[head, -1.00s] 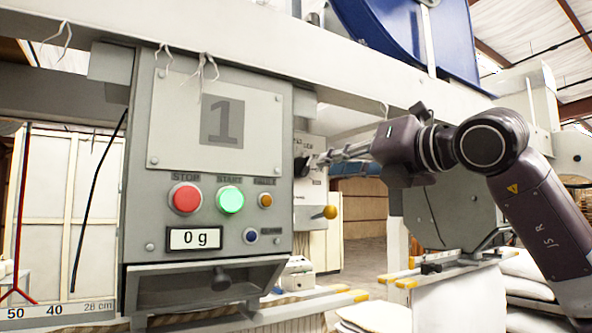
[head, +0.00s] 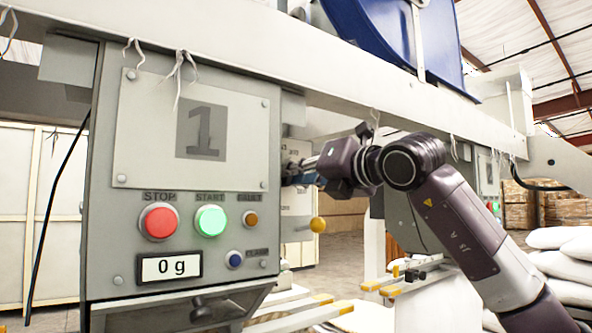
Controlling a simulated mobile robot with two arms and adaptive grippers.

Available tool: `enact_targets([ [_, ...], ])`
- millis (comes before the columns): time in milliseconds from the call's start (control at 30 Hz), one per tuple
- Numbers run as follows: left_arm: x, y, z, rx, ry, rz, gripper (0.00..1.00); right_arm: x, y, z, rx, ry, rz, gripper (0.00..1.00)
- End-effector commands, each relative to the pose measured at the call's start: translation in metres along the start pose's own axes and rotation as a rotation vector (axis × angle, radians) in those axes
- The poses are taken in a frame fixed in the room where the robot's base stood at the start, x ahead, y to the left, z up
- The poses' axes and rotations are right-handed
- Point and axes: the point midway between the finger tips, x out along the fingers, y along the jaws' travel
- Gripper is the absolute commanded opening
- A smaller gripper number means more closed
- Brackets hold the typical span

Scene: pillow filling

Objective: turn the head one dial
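The head one panel (head: 110,240) is a grey box with a plate marked 1 (head: 200,130). It carries a red STOP button (head: 158,221), a lit green START button (head: 210,220), a small orange FAULT light (head: 250,219), a small blue button (head: 234,260) and a display reading 0 g (head: 169,267). My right gripper (head: 290,175) reaches in from the right to the box's right side. Its fingertips are partly hidden at the box edge, so its opening cannot be told. I cannot make out the dial; it may be behind the gripper. My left gripper is out of view.
A grey beam (head: 330,80) runs across above the box, with a blue hopper (head: 385,35) over it. An orange knob (head: 318,224) shows below my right gripper. White sacks (head: 565,265) are stacked at the right.

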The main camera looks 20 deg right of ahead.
Motion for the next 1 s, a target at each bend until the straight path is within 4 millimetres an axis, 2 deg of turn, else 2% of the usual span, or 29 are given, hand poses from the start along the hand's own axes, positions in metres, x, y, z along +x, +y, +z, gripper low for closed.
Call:
enact_targets([
  [100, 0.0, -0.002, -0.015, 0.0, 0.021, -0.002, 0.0, 0.001, 0.0, 0.0, 0.0, -0.001, 0.0, 0.16],
  [200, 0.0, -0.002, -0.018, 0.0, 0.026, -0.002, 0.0, 0.0, 0.0, 0.0, 0.0, -0.001, 0.0, 0.15],
  [333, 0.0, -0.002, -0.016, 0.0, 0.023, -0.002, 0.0, 0.0, 0.0, 0.0, 0.0, -0.001, 0.0, 0.01],
  [667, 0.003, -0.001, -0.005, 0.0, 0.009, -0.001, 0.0, 0.0, -0.001, -0.001, 0.013, 0.0, 0.0, 0.0],
  [1000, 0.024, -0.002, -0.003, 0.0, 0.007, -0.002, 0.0, 0.0, -0.001, -0.003, 0.18, -0.001, 0.002, 0.0],
])
